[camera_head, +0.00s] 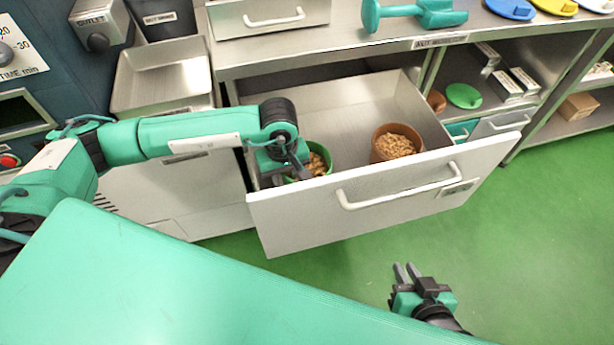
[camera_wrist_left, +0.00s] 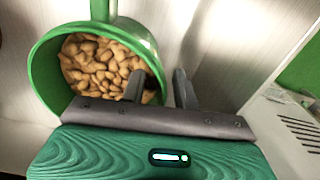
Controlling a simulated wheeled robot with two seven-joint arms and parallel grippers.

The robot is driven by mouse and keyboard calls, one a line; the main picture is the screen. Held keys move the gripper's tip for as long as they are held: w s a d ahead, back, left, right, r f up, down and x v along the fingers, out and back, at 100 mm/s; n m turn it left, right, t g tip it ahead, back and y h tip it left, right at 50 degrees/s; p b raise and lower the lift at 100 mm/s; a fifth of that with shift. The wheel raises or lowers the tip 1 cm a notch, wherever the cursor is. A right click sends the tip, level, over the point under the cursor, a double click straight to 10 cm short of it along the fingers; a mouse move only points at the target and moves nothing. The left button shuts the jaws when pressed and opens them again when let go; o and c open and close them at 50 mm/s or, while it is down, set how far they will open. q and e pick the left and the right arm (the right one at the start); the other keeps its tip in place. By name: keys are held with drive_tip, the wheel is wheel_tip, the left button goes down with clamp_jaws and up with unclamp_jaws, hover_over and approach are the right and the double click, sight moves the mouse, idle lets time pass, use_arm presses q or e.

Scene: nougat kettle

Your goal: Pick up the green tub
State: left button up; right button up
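The green tub (camera_head: 327,153) stands inside the open drawer (camera_head: 345,110) at its left end and holds tan nut-like pieces. It also shows in the left wrist view (camera_wrist_left: 44,72), with a green handle-like part at its rim. My left gripper (camera_head: 304,173) is over the tub's near side and partly hides it. In the left wrist view my left gripper (camera_wrist_left: 160,82) has its fingers apart, one over the tub's inside and one outside its wall, with gaps visible. My right gripper (camera_head: 406,270) is empty, its fingers slightly apart, in front of the drawer over the green floor.
A brown tub (camera_head: 397,136) of similar pieces stands in the drawer to the right. The drawer's white front (camera_head: 380,190) with its handle stands before both tubs. A metal tray (camera_head: 162,75) is at left. Coloured lids (camera_head: 510,8) and a green tool (camera_head: 415,14) lie on the counter.

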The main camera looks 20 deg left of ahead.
use_arm(q)
clamp_jaws()
drive_tip(key=shift+s, duration=0.15)
idle(0.4)
